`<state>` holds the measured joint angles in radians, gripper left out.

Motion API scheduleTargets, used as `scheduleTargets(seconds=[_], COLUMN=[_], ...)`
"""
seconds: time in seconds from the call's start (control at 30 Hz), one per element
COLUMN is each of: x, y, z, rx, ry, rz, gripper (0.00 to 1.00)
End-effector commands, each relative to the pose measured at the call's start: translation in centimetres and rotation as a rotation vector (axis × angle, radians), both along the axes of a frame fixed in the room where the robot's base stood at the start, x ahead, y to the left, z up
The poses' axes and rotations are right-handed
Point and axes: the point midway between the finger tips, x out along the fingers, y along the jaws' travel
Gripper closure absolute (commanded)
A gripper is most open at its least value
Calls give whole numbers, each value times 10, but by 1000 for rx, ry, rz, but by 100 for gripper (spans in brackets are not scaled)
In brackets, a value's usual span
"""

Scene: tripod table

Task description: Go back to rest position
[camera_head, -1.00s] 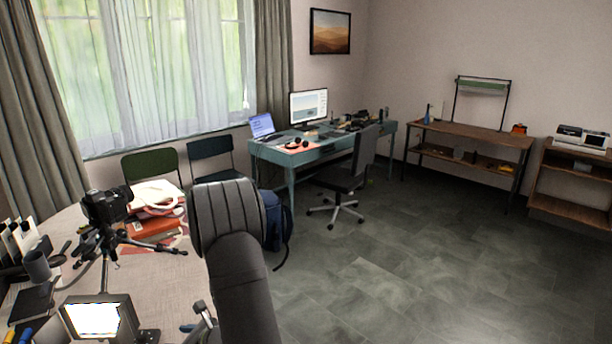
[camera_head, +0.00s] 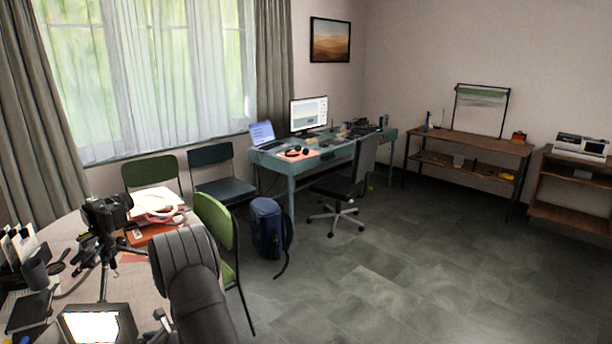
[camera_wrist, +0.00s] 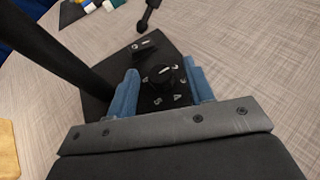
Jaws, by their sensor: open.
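Behind the fingers is a black device (camera_wrist: 160,45) with a round lettered dial (camera_wrist: 166,76), on the woven grey table surface (camera_wrist: 240,45). I cannot tell whether the fingers touch the device. In the head view my dark arm reaches over the round table's right side, and the gripper itself does not show.
A camera on a small tripod (camera_head: 106,212) stands on the table (camera_head: 75,240) near a lit panel (camera_head: 97,325) and an orange box (camera_head: 148,235). A green chair (camera_head: 218,225) is close beside my arm. Open floor (camera_head: 400,270) lies to the right.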

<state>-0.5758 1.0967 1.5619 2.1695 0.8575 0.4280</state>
Motion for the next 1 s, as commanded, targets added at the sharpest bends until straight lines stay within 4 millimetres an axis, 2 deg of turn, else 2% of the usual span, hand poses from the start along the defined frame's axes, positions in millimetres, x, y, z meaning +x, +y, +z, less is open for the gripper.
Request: scheduleTargets(seconds=[0.1,0.9,0.97,1.0], x=[2,-28,-31,-35], y=[-1,-149,-160,-159], z=[0,63,68,68], rx=[-1,-1,0,2], ry=[-1,-1,-1,1], rz=[49,45,46,41], gripper=[52,52,52,52])
